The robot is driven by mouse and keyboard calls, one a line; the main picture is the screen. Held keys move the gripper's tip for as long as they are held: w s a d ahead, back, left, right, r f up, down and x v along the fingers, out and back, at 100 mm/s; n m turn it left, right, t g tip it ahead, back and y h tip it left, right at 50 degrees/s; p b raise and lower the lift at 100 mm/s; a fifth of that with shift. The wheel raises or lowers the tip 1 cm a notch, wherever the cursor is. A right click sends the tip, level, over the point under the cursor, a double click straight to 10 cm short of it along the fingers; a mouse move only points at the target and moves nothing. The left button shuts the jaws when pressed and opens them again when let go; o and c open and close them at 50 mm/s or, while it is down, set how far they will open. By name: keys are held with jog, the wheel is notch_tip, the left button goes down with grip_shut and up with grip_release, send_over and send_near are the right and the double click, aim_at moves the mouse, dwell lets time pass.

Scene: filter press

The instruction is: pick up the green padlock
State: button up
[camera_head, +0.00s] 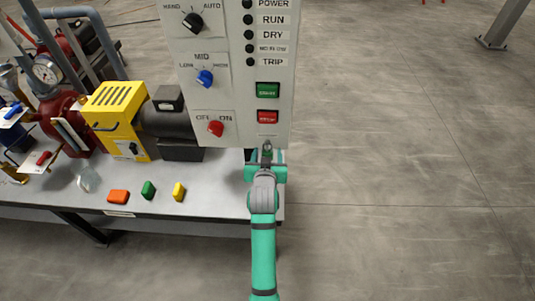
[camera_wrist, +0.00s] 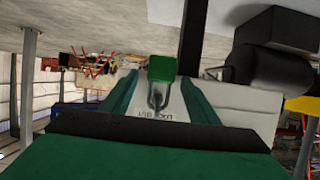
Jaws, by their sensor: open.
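The green padlock (camera_wrist: 161,68) shows in the wrist view with its green body and grey shackle. The picture there is upside down, so the shackle is on its upper side. In the head view the padlock (camera_head: 267,154) is small and partly hidden at the lower edge of the control panel, below the red stop button. My gripper (camera_wrist: 160,95) is open, with one teal finger on each side of the padlock. It also shows in the head view (camera_head: 266,168), at the panel's bottom edge. I cannot tell whether either finger touches the padlock.
The grey control panel (camera_head: 222,105) stands directly before my gripper. On the bench (camera_head: 225,195) lie an orange piece (camera_head: 118,196), a green piece (camera_head: 148,190) and a yellow piece (camera_head: 178,192). A yellow machine (camera_head: 115,110) stands to the left. The floor (camera_head: 410,170) at right is clear.

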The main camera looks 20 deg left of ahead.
jog(key=c, duration=1.2)
jog(key=shift+o, duration=0.2)
